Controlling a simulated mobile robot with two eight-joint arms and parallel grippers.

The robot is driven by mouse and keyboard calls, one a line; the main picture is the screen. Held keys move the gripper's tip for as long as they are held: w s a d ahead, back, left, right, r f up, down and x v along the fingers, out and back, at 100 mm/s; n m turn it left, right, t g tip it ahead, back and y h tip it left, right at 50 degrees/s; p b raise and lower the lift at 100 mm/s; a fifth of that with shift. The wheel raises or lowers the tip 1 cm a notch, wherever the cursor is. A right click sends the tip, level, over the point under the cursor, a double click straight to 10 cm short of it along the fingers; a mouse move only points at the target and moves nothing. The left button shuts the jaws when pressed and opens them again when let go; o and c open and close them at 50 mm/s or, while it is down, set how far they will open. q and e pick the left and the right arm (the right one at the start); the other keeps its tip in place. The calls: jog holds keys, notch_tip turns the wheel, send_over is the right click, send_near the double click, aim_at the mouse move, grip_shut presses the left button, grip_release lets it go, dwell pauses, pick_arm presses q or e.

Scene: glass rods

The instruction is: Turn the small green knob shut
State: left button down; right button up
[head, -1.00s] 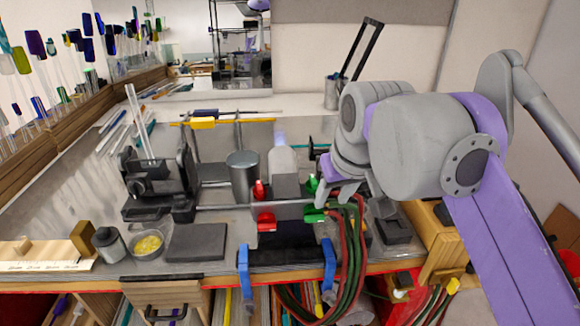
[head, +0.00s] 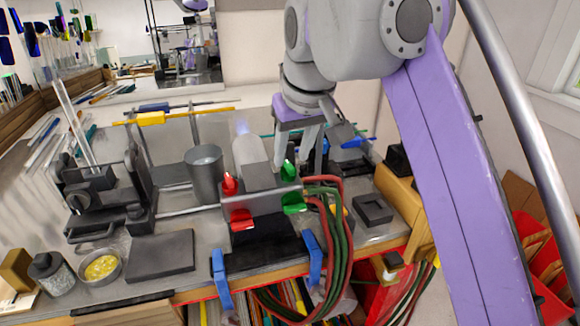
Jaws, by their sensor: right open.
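The small green knob (head: 289,169) stands upright on top of the grey torch block at the centre of the bench. A larger green knob (head: 293,204) sticks out from the block's front, just below it. My right gripper (head: 293,160) points down at the small knob from above and behind. Its jaws are open, one finger to the left of the knob and one to the right in the picture. Whether either finger touches the knob cannot be told. My left gripper is not in view.
Red knobs (head: 240,220) sit on the left of the block, close by. Red and green hoses (head: 335,225) loop down on its right. A metal cup (head: 204,172) stands to the left. A pale blue flame glow (head: 242,127) shows behind the block.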

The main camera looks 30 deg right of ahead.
aim_at(289, 169)
jog(key=shift+x, duration=1.3)
grip_shut()
